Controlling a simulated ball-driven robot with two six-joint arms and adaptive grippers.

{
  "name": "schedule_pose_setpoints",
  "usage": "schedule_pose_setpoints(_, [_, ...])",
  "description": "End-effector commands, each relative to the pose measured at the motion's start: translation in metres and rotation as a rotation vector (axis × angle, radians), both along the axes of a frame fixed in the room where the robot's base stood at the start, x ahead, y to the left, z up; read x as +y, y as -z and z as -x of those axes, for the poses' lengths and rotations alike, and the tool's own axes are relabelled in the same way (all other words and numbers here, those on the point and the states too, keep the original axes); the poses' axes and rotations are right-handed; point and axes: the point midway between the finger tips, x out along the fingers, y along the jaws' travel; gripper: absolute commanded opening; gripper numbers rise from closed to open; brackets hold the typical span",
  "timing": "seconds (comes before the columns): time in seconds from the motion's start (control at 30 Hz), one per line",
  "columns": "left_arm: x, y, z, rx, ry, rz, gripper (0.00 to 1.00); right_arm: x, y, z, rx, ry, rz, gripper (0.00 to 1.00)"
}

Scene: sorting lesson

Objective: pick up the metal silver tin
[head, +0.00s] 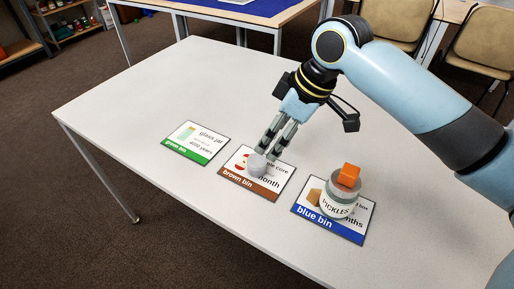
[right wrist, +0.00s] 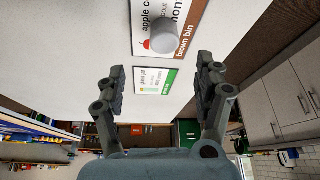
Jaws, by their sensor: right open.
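A small pale grey cylinder, which looks like the silver tin (head: 256,166), stands on the brown bin card (head: 262,191). The tin also shows in the right wrist view (right wrist: 164,38), ahead of the fingertips and between their lines. My right gripper (head: 268,151) reaches down over the brown bin card from the upper right, its fingertips close to the tin. In the right wrist view the fingers (right wrist: 160,75) are spread wide with nothing between them. Whether a finger touches the tin cannot be told. My left gripper is not in view.
A pickles container (head: 338,202) stands on the blue bin card (head: 316,222) at the right, with an orange block (head: 349,175) on top. The green bin card (head: 197,143) lies at the left with nothing on it. The white table (head: 140,100) is clear on its left.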

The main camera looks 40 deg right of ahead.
Motion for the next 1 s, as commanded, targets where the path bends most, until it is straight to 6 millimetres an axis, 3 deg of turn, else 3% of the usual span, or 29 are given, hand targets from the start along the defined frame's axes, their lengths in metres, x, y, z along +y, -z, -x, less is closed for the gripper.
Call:
schedule_pose_setpoints(0.1, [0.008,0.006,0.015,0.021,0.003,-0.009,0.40,0.006,0.022,-0.006,0.003,0.001,-0.004,0.70])
schedule_pose_setpoints(0.27, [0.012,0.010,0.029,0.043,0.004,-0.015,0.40,0.010,0.041,-0.013,0.002,0.000,-0.001,0.70])
schedule_pose_setpoints(0.43, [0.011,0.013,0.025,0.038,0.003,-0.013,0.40,0.013,0.054,-0.017,0.002,0.000,-0.001,0.70])
schedule_pose_setpoints(0.63, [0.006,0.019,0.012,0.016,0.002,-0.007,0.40,0.022,0.084,-0.024,0.003,0.000,-0.001,0.70])
schedule_pose_setpoints(1.0, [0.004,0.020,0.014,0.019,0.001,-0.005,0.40,0.024,0.093,-0.028,0.001,-0.001,0.001,0.67])
